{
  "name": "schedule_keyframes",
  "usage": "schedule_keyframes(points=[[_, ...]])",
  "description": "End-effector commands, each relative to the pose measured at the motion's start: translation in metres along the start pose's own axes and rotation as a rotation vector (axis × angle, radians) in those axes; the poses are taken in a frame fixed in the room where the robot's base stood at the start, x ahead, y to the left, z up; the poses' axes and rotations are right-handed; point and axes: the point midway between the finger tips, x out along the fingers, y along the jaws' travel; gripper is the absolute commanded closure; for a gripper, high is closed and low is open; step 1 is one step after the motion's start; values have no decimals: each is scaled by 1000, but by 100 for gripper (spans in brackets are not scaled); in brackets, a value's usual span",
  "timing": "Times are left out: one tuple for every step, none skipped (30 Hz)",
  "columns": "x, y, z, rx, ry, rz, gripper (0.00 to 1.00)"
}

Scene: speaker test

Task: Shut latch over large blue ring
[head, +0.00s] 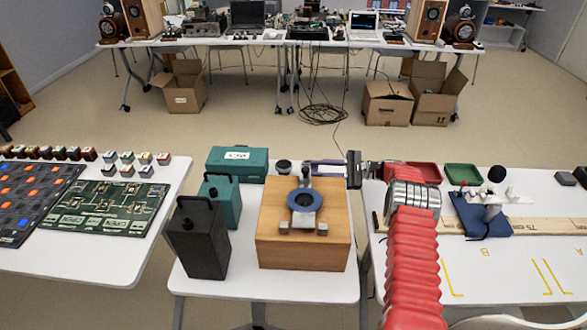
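A wooden box (281,246) stands on the middle white table in the head view. A large blue ring (293,204) lies on its top. A grey metal latch piece (304,221) shows at the front of the ring, between two small grey blocks; a dark upright part stands behind the ring. I cannot tell exactly how the latch lies over the ring.
A black case (199,243), a teal case (224,204) and a teal box (238,163) stand left of the wooden box. A blue stand (480,219) and red and green trays (463,174) are on the right table. Gaps separate the tables.

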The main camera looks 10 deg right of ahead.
Motion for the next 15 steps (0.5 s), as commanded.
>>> schedule_keyframes(points=[[10,0,1,0,-1,2,76],[14,0,1,0,-1,1,76],[20,0,0,0,-1,1,76],[25,0,1,0,-1,1,76],[30,0,1,0,-2,2,76],[36,0,0,0,-1,2,76],[40,0,0,0,-1,2,76],[45,0,0,0,0,2,76],[51,0,1,-1,-1,2,76],[56,0,1,-1,-1,2,76],[60,0,1,0,-2,2,76],[65,0,1,0,-1,1,76],[69,0,0,0,-1,1,76],[72,0,0,0,0,1,76],[76,0,0,0,0,1,76]])
